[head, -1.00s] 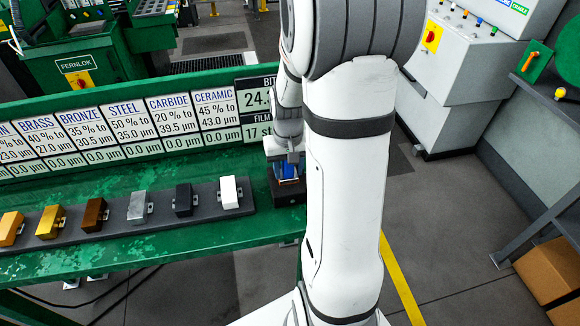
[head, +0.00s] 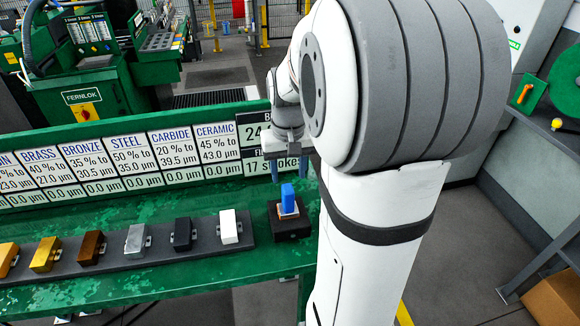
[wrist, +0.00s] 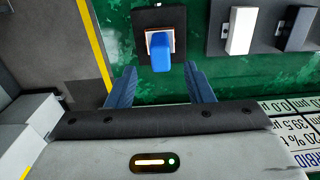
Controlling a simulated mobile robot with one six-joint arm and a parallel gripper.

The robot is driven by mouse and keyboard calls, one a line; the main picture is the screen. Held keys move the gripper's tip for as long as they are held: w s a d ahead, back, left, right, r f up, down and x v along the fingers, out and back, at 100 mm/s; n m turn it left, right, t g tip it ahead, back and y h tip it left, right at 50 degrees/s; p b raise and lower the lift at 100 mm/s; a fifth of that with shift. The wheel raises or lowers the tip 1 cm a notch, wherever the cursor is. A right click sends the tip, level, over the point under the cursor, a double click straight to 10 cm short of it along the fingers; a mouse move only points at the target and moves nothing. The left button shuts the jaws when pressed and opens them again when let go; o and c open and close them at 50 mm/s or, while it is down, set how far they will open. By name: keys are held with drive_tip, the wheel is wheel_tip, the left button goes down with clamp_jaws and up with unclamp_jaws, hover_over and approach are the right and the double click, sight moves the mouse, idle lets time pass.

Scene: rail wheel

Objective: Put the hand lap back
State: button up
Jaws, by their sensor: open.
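The hand lap, with a blue handle (head: 288,198), sits upright on a dark square stand (head: 290,229) at the right end of the green bench. A pale, orange-edged base shows under the handle. My gripper (head: 290,170) is open and empty, above and behind the hand lap in the head view. In the wrist view the hand lap (wrist: 161,50) stands on its dark stand ahead of the two blue fingers (wrist: 163,85). The fingers are apart and do not touch it.
A dark rail (head: 110,265) on the green bench (head: 180,284) holds several coloured blocks, with a white block (head: 229,228) nearest the stand. A label board (head: 130,158) runs along the back, close to my gripper. Bare green bench lies in front of the rail.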

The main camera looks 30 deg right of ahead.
drive_tip(key=shift+r, duration=0.45)
drive_tip(key=s+a+r+n+t, duration=0.2)
drive_tip(key=s+a+n+t, duration=0.1)
drive_tip(key=s+a, duration=0.8)
drive_tip(key=shift+s+a+r, duration=0.2)
drive_tip(key=shift+s+a, duration=0.15)
drive_tip(key=shift+s, duration=0.3)
